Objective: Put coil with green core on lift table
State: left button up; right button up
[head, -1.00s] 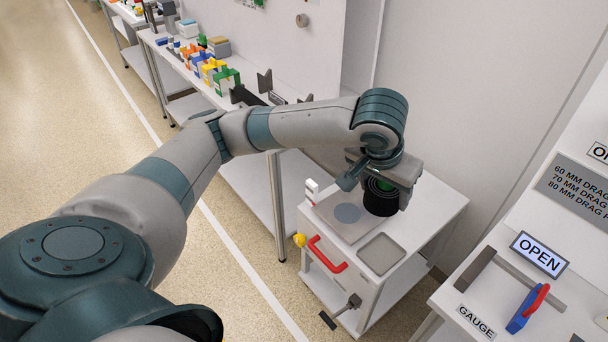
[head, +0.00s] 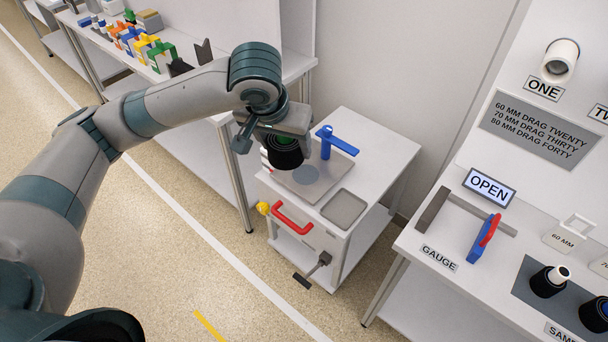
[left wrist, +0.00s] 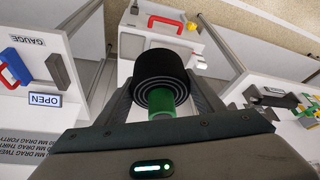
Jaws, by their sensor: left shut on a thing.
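The black coil with a green core (head: 284,153) is between the fingers of my left gripper (head: 281,137). In the left wrist view the coil (left wrist: 160,68) shows its dark ringed end and the green core (left wrist: 161,104) sticks out toward the palm. The left gripper (left wrist: 162,90) is shut on it. The lift table (head: 372,150) looks to be the white cart with a red handle (head: 293,219). Any gap beneath is unclear. My right gripper is out of view.
A blue post with an arm (head: 327,142) stands on the cart behind the plate. A shallow grey tray (head: 344,208) lies at its front right. A bench with coloured blocks (head: 145,42) is at the left, a gauge bench (head: 420,240) at the right.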

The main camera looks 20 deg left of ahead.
aim_at(306, 174)
jog(key=i+j, duration=0.35)
jog(key=i, duration=0.15)
jog(key=i+j, duration=0.3)
jog(key=i, duration=0.2)
